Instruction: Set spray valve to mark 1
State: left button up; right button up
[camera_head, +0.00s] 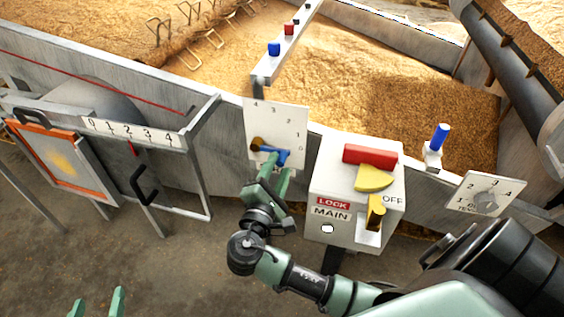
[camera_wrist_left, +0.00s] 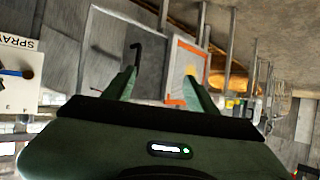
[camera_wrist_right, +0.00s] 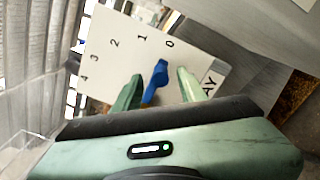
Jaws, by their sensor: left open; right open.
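The spray valve is a white plate (camera_head: 274,120) with marks 0 to 4 and a blue lever (camera_head: 280,157) on a brown hub. The lever points at about mark 0. My left gripper (camera_head: 95,302) is open and empty at the bottom left. The left wrist view shows part of the plate (camera_wrist_left: 18,95) at its left edge.
A LOCK/MAIN box (camera_head: 328,180) with a red bar and yellow handle stands right of the plate. A gate with a 0 to 4 scale (camera_head: 130,132) is at the left. A dial (camera_head: 487,197) is at the far right. Grain (camera_head: 370,85) fills the trough behind.

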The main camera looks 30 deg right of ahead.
aim_at(280, 166)
pick_arm(q)
jog(key=shift+w+d+r+t+h+b, duration=0.15)
jog(key=shift+w+r+t, duration=0.2)
jog(key=shift+r, duration=0.25)
jog(key=shift+w+d+r+t+h+b, duration=0.15)
jog(key=shift+w+r+t, duration=0.2)
jog(key=shift+r, duration=0.2)
jog(key=shift+w+d+r+t, duration=0.15)
jog(key=shift+w+r+t, duration=0.1)
jog(key=shift+r+t, duration=0.25)
pick_arm(e)
jog(key=shift+x, duration=2)
pick_arm(q)
jog(key=shift+r, duration=0.1)
pick_arm(e)
jog(key=shift+f, duration=0.1)
grip_shut()
jog(key=shift+s+a+f, duration=0.1)
jog(key=shift+f, duration=0.2)
